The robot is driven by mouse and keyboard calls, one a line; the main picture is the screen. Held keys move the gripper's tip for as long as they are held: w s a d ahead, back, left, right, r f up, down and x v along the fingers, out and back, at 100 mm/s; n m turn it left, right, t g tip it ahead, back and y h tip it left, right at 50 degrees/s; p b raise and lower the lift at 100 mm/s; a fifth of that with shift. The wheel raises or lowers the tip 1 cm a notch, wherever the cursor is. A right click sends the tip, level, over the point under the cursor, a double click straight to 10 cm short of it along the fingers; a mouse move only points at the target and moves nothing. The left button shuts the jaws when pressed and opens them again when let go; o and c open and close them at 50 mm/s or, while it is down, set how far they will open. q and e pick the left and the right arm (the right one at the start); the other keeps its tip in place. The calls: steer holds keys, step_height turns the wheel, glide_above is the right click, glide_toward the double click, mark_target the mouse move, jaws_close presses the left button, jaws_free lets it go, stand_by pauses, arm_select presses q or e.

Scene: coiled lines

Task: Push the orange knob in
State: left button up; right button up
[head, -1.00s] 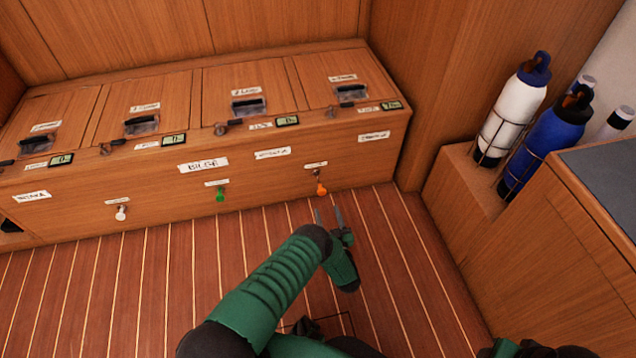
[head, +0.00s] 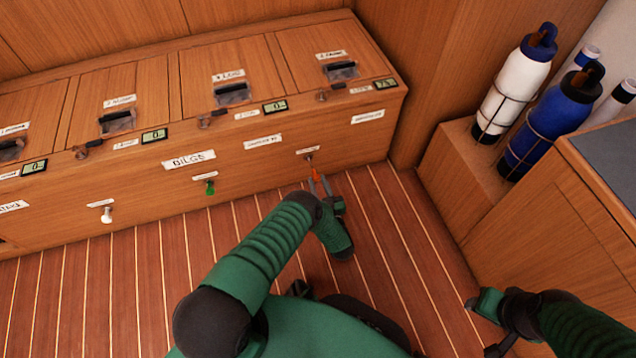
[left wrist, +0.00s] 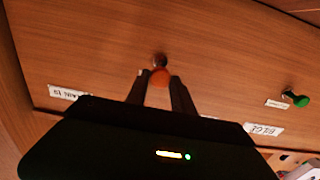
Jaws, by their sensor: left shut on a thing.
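The orange knob (head: 315,175) sits on the front panel of the wooden bench, below a small white label. It also shows in the left wrist view (left wrist: 159,77), on a short dark stem coming out of the panel. My left gripper (head: 320,182) reaches up to the panel with its two fingers on either side of the knob, shut on it. In the left wrist view the fingertips (left wrist: 159,82) flank the orange knob. My right gripper (head: 488,303) is at the lower right, away from the bench; its fingers do not show clearly.
A green knob (head: 209,187) and a white knob (head: 106,215) are on the same panel to the left. Latched lids and small displays line the bench top. Bottles (head: 515,85) stand in racks at right. A wooden cabinet (head: 560,200) is at the right. The striped floor is clear.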

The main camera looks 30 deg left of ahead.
arm_select(q)
steer(key=shift+c, duration=1.1)
jaws_close()
